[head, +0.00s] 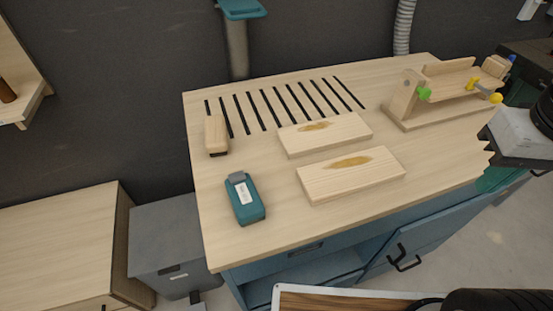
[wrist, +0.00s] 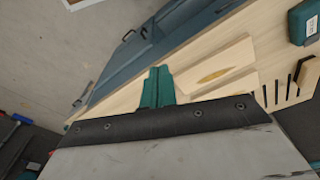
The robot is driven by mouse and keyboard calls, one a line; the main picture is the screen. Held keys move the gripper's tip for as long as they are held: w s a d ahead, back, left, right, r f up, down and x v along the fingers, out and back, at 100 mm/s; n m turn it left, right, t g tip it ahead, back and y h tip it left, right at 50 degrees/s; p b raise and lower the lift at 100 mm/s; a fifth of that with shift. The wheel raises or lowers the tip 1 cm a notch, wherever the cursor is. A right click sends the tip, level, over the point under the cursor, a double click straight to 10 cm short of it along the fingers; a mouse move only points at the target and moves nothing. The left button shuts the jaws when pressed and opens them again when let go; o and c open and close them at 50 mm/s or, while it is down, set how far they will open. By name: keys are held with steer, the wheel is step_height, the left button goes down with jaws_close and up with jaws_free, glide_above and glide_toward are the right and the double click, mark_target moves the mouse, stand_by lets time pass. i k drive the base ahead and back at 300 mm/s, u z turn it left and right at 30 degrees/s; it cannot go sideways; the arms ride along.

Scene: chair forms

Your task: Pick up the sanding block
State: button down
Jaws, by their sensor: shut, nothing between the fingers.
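The sanding block (head: 216,136), a small wooden block with a dark underside, sits on the left part of the workbench top (head: 270,228), beside the dark slots. It also shows at the right edge of the wrist view (wrist: 307,73). My gripper (head: 491,180) is at the right of the head view, by the bench's right front edge, far from the block. In the wrist view its teal fingers (wrist: 157,73) are together and empty.
Two wooden boards with brown marks (head: 325,134) (head: 350,176) lie mid-bench. A teal labelled device (head: 245,199) lies in front of the sanding block. A wooden jig (head: 440,92) stands back right. A blue cabinet door (head: 425,238) stands below.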

mark_target(249, 209)
steer(key=z, duration=0.5)
steer(key=k, duration=1.2)
steer(key=u, duration=0.35)
steer(key=i, duration=0.85)
steer(key=u, duration=0.4)
